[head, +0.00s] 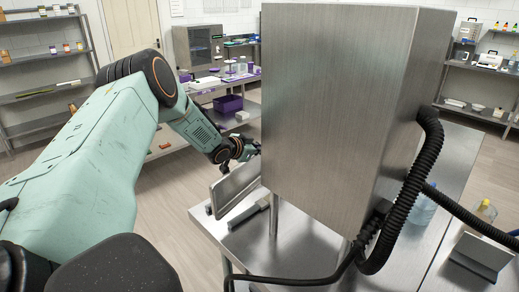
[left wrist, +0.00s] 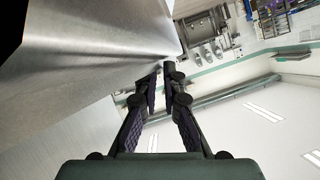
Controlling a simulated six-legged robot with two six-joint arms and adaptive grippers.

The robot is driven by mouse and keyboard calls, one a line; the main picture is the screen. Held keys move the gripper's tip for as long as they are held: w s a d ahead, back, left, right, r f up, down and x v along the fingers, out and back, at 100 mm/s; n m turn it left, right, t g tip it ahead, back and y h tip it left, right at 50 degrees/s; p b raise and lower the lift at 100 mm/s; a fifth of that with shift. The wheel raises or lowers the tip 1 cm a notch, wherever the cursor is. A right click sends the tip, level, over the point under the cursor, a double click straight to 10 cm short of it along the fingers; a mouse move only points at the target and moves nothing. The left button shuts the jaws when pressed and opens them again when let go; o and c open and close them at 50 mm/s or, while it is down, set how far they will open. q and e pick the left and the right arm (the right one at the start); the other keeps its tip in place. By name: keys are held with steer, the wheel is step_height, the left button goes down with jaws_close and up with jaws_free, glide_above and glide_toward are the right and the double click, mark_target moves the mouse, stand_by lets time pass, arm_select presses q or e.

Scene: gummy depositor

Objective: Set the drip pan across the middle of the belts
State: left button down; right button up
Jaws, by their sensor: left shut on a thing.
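In the head view my left gripper (head: 245,150) is at the left edge of the large steel housing, partly hidden by it. A flat grey metal pan (head: 233,188), which looks like the drip pan, hangs tilted just below the gripper, its right part hidden behind the housing. The left wrist view shows my gripper's fingers (left wrist: 161,72) close together, with a metal sheet (left wrist: 90,50) beside and beyond the tips. My left gripper is shut on the drip pan, though the contact itself is hard to see. I cannot make out the belts. My right gripper is not in view.
The tall steel housing (head: 335,110) stands on legs over a steel table (head: 290,245) and blocks much of the view. Black ribbed hoses (head: 405,200) run down its right side. A bottle (head: 422,208) stands at right. A grey bar (head: 250,213) lies below the pan.

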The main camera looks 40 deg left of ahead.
arm_select(q)
steer(key=shift+a+f+b, duration=0.1)
steer(key=shift+f+b, duration=0.2)
steer(key=shift+f, duration=0.2)
steer(key=c, duration=1.8)
jaws_free()
steer(key=o, duration=0.3)
steer(key=shift+s+d+r, duration=0.1)
steer(key=shift+d, duration=0.1)
steer(key=shift+o, duration=0.2)
steer(key=shift+a, duration=0.15)
